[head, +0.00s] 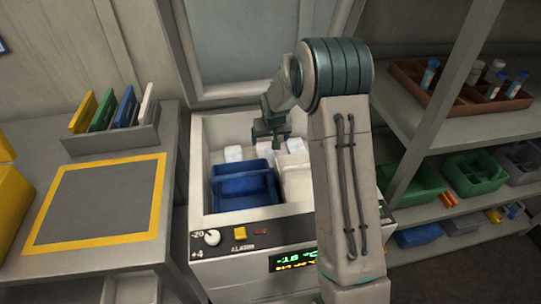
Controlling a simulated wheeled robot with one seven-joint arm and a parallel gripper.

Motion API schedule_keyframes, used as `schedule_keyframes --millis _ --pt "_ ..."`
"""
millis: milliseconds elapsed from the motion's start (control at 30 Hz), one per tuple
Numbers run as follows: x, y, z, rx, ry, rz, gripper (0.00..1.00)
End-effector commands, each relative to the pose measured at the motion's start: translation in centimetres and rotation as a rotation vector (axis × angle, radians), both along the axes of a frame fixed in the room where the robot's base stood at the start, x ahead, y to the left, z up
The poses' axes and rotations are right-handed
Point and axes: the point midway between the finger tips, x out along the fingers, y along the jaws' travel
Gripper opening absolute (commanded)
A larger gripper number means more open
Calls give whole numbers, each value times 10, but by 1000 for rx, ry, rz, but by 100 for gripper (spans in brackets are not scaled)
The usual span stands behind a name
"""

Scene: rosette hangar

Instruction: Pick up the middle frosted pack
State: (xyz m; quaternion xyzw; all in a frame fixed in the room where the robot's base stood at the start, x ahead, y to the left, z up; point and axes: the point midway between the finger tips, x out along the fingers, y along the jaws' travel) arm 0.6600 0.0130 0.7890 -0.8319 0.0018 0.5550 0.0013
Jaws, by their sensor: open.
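Pale frosted packs lie in a row at the back of the open chest freezer (205,200). The left pack (233,154) shows clear of my arm. The middle pack (262,150) is partly hidden below and behind my gripper. A right pack (296,146) shows beside my forearm. My gripper (271,142) is open and points down over the middle pack, with nothing seen between its fingers. Whether the fingers touch or straddle the pack I cannot tell.
A blue basket (244,200) and a white basket (296,184) sit in the freezer's front. The raised lid (240,45) stands behind. A yellow-bordered mat (100,203) lies bare on the left bench, near a rack of coloured panels (115,137). Shelves (470,125) stand right.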

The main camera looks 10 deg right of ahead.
Motion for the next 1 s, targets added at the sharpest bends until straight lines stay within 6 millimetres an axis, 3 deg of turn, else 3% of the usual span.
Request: schedule_keyframes --millis 400,733,1000 --pt "26 6 -63 0 3 8 87" --pt "35 4 -83 0 2 5 87" --pt "51 2 -113 0 2 4 87"
